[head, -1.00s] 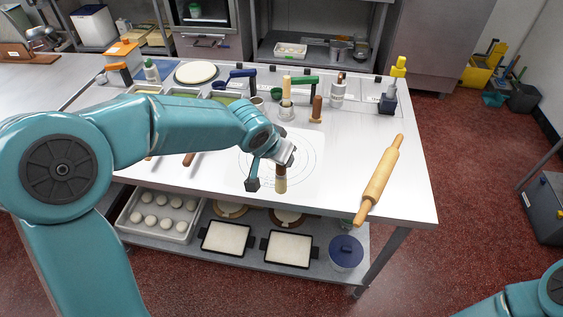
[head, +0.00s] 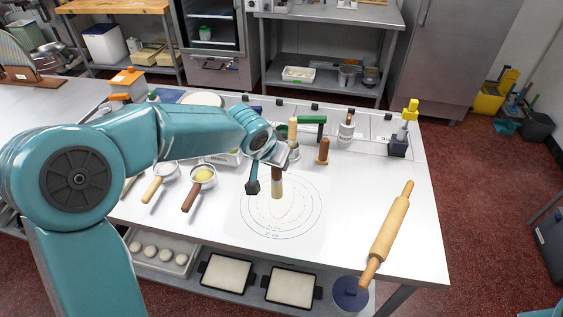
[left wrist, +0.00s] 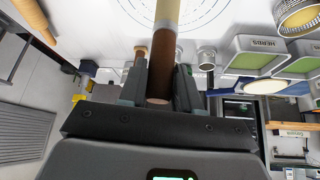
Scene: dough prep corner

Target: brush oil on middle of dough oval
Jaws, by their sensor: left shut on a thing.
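My left gripper (head: 277,160) is shut on a brush (head: 277,186) with a brown handle and a pale lower end. The brush points down, nearly upright. In the left wrist view its brown handle (left wrist: 160,78) sits between the jaws and its pale part runs out of the top edge. A pale dough oval (head: 288,208) lies on the white mat (head: 308,239) with printed rings, low in contrast. The brush's lower end overlaps the dough's far left part in the head view; I cannot tell if they touch. My right gripper is out of view.
A rolling pin (head: 388,232) lies on the right of the table. Two handled round cups or sieves, one with yellow contents (head: 203,175), lie left of the mat. The table between mat and pin is clear.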

